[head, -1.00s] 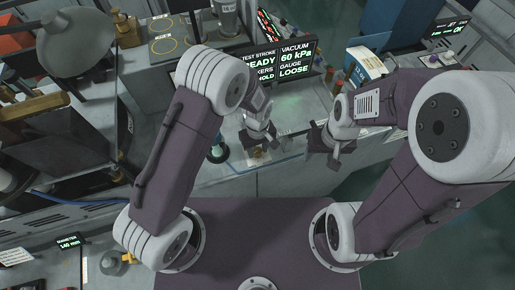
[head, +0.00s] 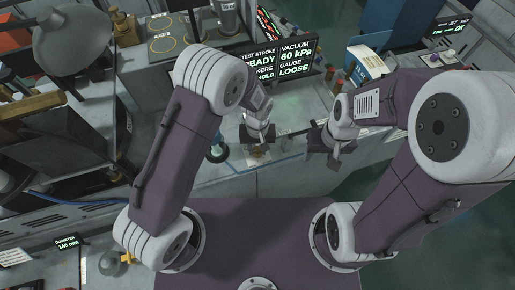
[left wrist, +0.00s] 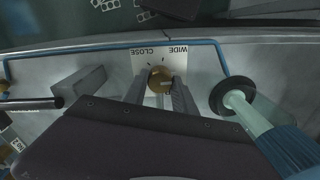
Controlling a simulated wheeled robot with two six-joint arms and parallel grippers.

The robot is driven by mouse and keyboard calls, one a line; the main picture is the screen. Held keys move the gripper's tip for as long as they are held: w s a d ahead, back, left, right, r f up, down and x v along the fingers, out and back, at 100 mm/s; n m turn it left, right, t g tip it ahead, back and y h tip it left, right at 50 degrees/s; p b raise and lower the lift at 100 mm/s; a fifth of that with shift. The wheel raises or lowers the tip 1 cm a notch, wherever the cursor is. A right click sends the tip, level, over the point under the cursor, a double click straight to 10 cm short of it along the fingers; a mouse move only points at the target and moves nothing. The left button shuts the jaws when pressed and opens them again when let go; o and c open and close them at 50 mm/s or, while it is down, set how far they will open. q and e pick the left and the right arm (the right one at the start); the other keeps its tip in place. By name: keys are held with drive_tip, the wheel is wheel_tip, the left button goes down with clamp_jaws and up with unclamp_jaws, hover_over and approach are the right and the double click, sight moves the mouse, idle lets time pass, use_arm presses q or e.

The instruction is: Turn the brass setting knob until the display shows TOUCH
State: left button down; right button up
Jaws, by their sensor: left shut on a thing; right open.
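The brass knob (left wrist: 161,80) sits on a pale plate (left wrist: 147,62) marked CLOSE and WIDE with tick marks. My left gripper (left wrist: 160,88) is shut on it, one finger on each side. In the head view the left gripper (head: 257,140) is low over the console's front edge, and the knob (head: 259,153) only partly shows below the jaws. The display (head: 293,60) reads VACUUM 60 kPa and GAUGE LOOSE. My right gripper (head: 326,147) is open and empty, to the right of the left one.
A blue rail (left wrist: 60,53) runs around the knob area. A dark round-ended part on a pale stem (left wrist: 238,98) stands right of the knob, and a grey block (left wrist: 82,88) stands left. A white-and-blue box (head: 365,64) is behind my right gripper.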

sight(257, 150)
use_arm(q)
drive_tip(key=shift+m, duration=1.6)
drive_tip(key=shift+w, duration=0.1)
drive_tip(key=shift+r, duration=0.1)
drive_tip(key=c, duration=1)
unclamp_jaws()
wheel_tip(257, 150, up, 9)
drive_tip(key=shift+b, duration=1.15)
